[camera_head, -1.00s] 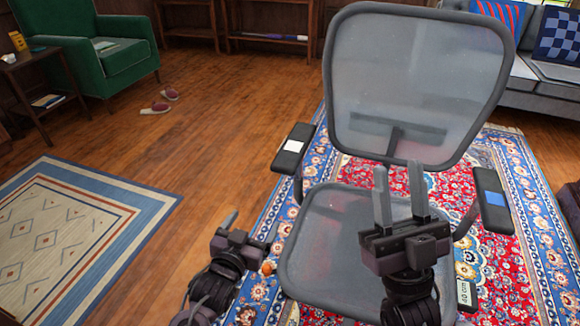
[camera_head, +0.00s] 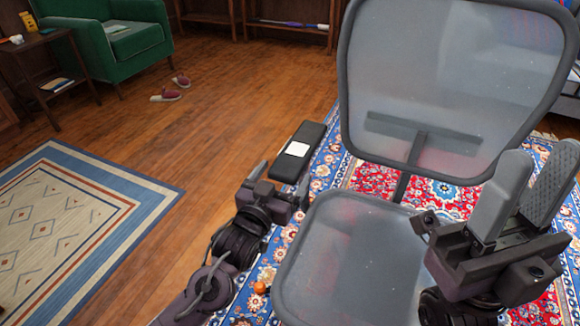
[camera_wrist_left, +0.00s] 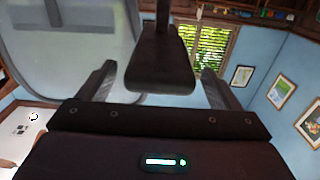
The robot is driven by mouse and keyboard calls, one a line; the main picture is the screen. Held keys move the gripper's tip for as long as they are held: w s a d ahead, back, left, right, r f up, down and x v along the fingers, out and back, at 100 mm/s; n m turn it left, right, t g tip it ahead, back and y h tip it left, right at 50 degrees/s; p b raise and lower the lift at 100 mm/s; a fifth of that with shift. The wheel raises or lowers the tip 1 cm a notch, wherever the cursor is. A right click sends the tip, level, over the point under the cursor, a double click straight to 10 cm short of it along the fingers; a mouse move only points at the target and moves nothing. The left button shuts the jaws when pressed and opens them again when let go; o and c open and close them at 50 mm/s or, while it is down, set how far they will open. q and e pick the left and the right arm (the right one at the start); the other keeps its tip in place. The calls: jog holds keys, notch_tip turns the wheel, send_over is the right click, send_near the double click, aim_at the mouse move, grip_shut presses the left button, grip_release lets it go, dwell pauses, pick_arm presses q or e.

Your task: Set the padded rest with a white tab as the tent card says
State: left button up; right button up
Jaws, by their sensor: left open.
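The padded rest with a white tab (camera_head: 298,152) is the left black armrest of the grey mesh office chair (camera_head: 350,255). My left gripper (camera_head: 281,178) is at the near end of this rest, its fingers apart. In the left wrist view the dark underside of a pad (camera_wrist_left: 160,65) lies between the open fingers, with gaps on both sides. My right gripper (camera_head: 528,185) is raised in front of the chair's right side, fingers apart, nothing seen between them. The other armrest is hidden. I cannot make out a readable tent card.
The chair stands on a red and blue patterned rug (camera_head: 420,195). An orange knob (camera_head: 260,288) shows beside the seat. A green armchair (camera_head: 118,45) and a side table (camera_head: 45,75) stand at the back left. Slippers (camera_head: 170,90) lie on the open wood floor.

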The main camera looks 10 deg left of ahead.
aim_at(289, 166)
pick_arm(q)
jog(key=shift+w+d+b, duration=0.2)
jog(key=shift+w, duration=0.8)
jog(key=shift+w+d+b, duration=0.15)
jog(key=shift+w+d, duration=0.05)
jog(key=shift+w, duration=0.75)
jog(key=c, duration=1.4)
notch_tip(289, 166, down, 3)
jog(key=shift+f, duration=0.1)
jog(key=o, duration=1.4)
jog(key=shift+s, duration=0.1)
